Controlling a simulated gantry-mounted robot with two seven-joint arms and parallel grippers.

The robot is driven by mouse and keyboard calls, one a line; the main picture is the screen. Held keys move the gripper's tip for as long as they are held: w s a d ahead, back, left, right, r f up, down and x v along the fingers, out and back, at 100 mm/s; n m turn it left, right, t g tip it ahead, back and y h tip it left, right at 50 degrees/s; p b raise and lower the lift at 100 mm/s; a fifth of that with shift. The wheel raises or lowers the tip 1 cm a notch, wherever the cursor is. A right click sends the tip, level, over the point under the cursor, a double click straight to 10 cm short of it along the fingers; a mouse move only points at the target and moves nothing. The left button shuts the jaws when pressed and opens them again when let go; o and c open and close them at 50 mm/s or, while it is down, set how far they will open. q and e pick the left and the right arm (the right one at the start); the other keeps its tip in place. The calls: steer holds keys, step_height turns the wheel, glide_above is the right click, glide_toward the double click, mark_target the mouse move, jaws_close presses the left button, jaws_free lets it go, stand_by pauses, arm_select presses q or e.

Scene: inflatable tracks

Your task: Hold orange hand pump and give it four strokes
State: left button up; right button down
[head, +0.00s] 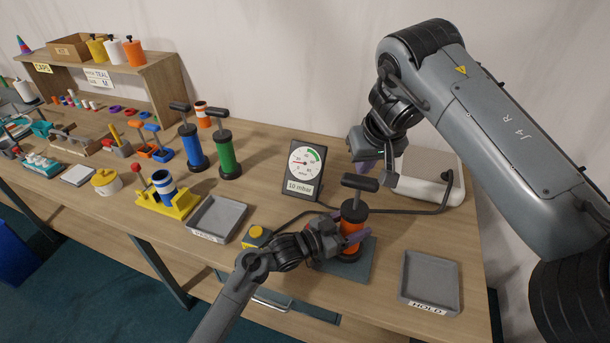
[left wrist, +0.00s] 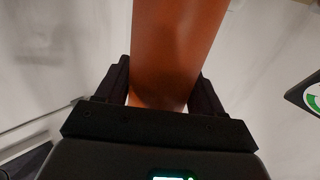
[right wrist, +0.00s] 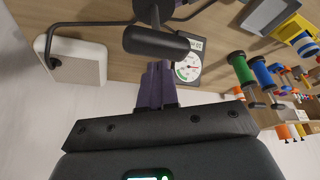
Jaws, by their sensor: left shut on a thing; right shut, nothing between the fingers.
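The orange hand pump (head: 352,226) stands upright on a dark grey mat (head: 349,268), its black T-handle (head: 360,182) above the body. My left gripper (head: 345,243) is shut around the orange body from the left; the left wrist view shows the orange barrel (left wrist: 175,45) between its dark fingers. My right gripper (head: 388,172) is shut and empty, behind and a little above the handle. The right wrist view shows its purple fingertips (right wrist: 157,80) together, with the black handle (right wrist: 157,42) just beyond and apart from them.
A white box (head: 428,178) with a hose is behind at right. The HOLD tray (head: 430,279) is at right, another grey tray (head: 217,217) at left. Blue (head: 192,148) and green (head: 224,155) pumps stand farther left.

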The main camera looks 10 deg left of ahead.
mark_target(363, 183)
steer(key=shift+f, duration=0.1)
steer(key=shift+f, duration=3.4)
steer(key=shift+r, duration=3.55)
steer(key=shift+f, duration=3.6)
steer(key=shift+r, duration=3.6)
steer(key=shift+f, duration=0.15)
